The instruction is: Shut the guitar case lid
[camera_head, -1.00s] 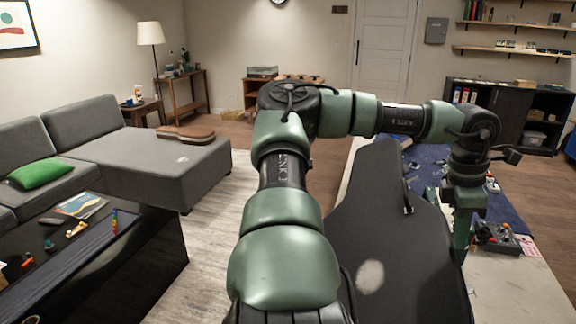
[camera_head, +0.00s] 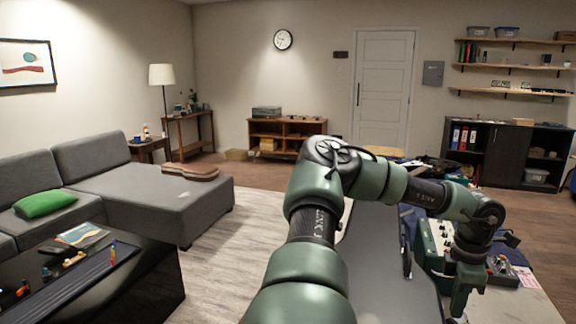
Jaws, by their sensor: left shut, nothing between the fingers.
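The guitar case lid (camera_head: 385,262) is a dark panel in the lower middle of the head view, partly hidden behind my left arm. A dark handle or latch (camera_head: 407,262) sits near its right edge. Its lower end runs out of the picture, and I cannot tell how far the lid stands from the case's lower half. My left gripper (camera_head: 461,303) points down just beyond the lid's right edge. It is shut and empty, and I cannot tell whether it touches the lid. My right gripper is not in view.
A pale control box with knobs (camera_head: 436,242) stands beside the lid, and a small dark box (camera_head: 500,270) lies right of my left gripper on the pale bench top (camera_head: 520,305). A grey sofa (camera_head: 150,200) and black table (camera_head: 130,265) are at left. Open floor lies between.

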